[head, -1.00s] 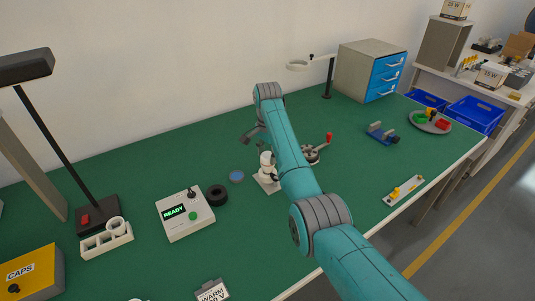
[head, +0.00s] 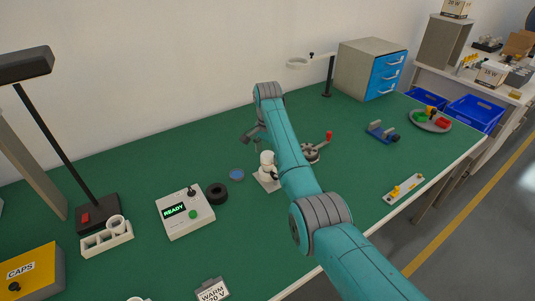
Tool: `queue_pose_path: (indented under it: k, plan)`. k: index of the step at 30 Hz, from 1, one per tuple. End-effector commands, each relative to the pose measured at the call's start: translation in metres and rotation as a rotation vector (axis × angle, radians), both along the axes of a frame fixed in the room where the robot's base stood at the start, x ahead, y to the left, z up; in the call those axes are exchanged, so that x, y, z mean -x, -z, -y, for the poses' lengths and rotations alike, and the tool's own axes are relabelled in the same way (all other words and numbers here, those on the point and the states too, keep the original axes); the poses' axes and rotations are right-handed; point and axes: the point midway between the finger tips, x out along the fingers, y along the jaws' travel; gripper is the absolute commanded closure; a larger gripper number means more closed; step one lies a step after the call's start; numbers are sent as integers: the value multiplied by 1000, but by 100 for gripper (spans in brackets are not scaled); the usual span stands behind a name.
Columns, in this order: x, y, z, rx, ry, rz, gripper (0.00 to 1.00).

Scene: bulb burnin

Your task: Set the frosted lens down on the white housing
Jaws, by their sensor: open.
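The white housing (head: 267,176) stands upright on a pale square base on the green bench, near the middle of the head view. Its top is a pale rounded part (head: 266,158), which may be the frosted lens; it is too small to tell lens from housing. My gripper (head: 257,146) is just above and slightly left of that top, partly hidden by my teal arm. It is open, and I see nothing held in it. My arm covers the right side of the housing.
A grey box reading READY (head: 185,213), a black ring (head: 217,194) and a blue disc (head: 236,174) lie left of the housing. A round fixture with a red handle (head: 314,152) is to the right.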

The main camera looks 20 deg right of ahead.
Motion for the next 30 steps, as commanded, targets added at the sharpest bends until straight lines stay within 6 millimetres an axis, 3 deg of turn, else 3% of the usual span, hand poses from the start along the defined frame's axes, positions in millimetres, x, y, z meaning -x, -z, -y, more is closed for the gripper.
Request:
queue_pose_path:
  k: [15,21,30]
  plan:
    - [0,-65,0,0,0,1,18]
    - [0,-74,0,0,0,0,18]
    - [0,-73,1,0,0,6,18]
